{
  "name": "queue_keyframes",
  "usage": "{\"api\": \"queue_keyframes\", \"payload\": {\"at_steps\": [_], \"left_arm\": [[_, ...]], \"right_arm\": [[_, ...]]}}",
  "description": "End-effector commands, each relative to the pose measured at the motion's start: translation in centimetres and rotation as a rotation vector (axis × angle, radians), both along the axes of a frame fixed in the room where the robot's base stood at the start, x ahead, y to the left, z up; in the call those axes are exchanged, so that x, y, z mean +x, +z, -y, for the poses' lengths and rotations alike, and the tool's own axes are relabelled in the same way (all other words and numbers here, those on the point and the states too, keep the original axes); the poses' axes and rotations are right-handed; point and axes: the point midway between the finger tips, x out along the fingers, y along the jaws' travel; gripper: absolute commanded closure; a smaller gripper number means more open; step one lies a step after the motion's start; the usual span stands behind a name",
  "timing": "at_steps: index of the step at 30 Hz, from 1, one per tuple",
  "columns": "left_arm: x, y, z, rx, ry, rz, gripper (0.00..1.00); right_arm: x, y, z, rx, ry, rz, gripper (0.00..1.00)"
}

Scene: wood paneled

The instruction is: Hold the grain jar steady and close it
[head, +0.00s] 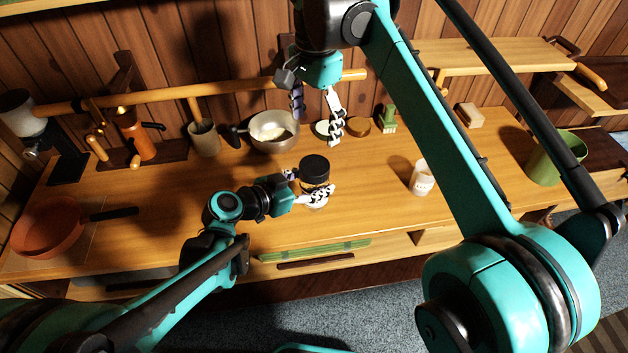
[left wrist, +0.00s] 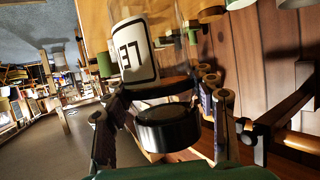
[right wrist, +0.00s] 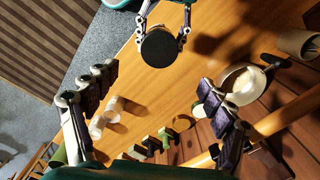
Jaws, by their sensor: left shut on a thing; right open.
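The grain jar (head: 316,205) stands on the wooden counter, mostly hidden by my left fingers. Its black round lid (head: 314,166) is on top; I cannot tell if it is fully seated. The lid shows as a black disc in the right wrist view (right wrist: 159,47) and large in the left wrist view (left wrist: 166,128). My left gripper (head: 312,194) is shut on the jar below the lid, with fingers on both sides. My right gripper (head: 317,116) is open and empty, above the back of the counter, apart from the jar. Its spread fingers frame the right wrist view (right wrist: 160,90).
A white cup (head: 421,178) stands right of the jar. Behind are a metal bowl (head: 272,131), a brown round lid (head: 359,126) and a green brush (head: 388,118). A pan (head: 48,227) lies left and a green container (head: 555,158) right. The counter between jar and cup is clear.

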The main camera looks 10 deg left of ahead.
Motion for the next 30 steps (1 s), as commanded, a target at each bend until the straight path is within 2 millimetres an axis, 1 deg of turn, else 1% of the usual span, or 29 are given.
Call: {"api": "queue_keyframes", "payload": {"at_steps": [4,7,11,12,14,18,20,24,27,30], "left_arm": [[0.0,0.0,0.0,-0.001,0.0,0.0,1.0],[0.0,0.0,0.0,-0.001,0.0,0.0,1.0],[0.0,0.0,0.0,-0.001,0.0,0.0,1.0],[0.0,0.0,0.0,-0.001,0.0,0.001,1.0],[0.0,0.0,0.0,-0.001,0.0,0.001,1.0],[0.0,0.0,0.0,-0.001,0.0,0.0,1.0],[0.0,0.0,0.0,-0.001,0.0,0.0,1.0],[0.0,0.0,0.0,-0.001,0.0,0.0,1.0],[0.0,0.0,0.0,-0.001,0.0,0.0,1.0],[0.0,0.0,0.0,-0.001,0.0,0.0,1.0]], "right_arm": [[-0.1,-0.1,0.7,0.006,0.01,0.01,0.17],[-0.2,-0.4,2.3,0.018,0.042,0.038,0.17],[-0.9,-1.5,5.9,0.038,0.118,0.106,0.17],[-1.2,-2.0,7.2,0.042,0.147,0.132,0.17],[-1.8,-2.9,9.1,0.045,0.192,0.175,0.17],[-3.8,-5.4,13.4,0.034,0.298,0.273,0.17],[-4.8,-6.8,15.1,0.022,0.342,0.316,0.17],[-7.4,-10.3,18.9,-0.025,0.444,0.412,0.17],[-9.4,-13.0,21.2,-0.069,0.514,0.473,0.17],[-11.2,-15.7,23.0,-0.119,0.577,0.524,0.17]]}}
